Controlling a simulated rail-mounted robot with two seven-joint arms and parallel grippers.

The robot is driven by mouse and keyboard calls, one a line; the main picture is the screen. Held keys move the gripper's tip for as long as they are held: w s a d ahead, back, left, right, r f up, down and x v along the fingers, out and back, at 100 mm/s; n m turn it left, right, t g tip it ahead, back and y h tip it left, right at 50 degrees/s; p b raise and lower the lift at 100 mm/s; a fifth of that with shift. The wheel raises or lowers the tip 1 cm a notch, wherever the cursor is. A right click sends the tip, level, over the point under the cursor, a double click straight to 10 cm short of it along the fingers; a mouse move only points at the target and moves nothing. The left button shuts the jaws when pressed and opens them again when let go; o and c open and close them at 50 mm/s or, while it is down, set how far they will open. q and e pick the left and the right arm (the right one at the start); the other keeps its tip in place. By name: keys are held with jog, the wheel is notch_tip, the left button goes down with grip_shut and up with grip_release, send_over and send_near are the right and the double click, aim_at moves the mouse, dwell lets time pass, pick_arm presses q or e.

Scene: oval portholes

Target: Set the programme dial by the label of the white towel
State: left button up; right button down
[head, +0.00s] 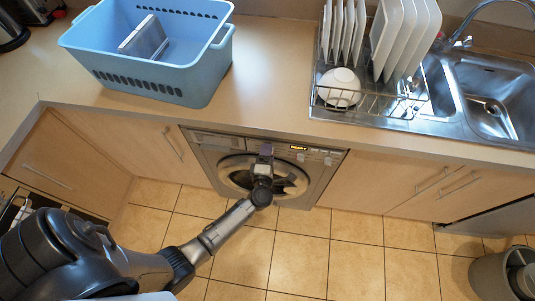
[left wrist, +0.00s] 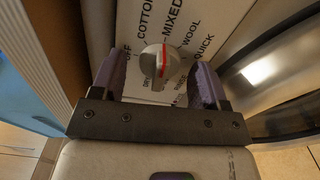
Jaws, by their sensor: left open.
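In the head view my left gripper (head: 265,152) is at the washing machine's front (head: 212,142) and hides the dial. No white towel or label is recognisable.
A blue basket (head: 205,75) holding a grey slab-like item (head: 146,38) stands on the counter (head: 265,75). A dish rack (head: 330,108) with plates and a bowl (head: 340,86) is beside the sink (head: 495,95). A grey bin (head: 490,275) stands at lower right. The tiled floor (head: 300,265) is mostly clear.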

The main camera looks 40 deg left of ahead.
pick_arm(q)
jog(key=v, duration=1.3)
jog(key=shift+s+d+b, duration=0.25)
jog(key=shift+s+b, duration=0.05)
jog(key=shift+b, duration=0.15)
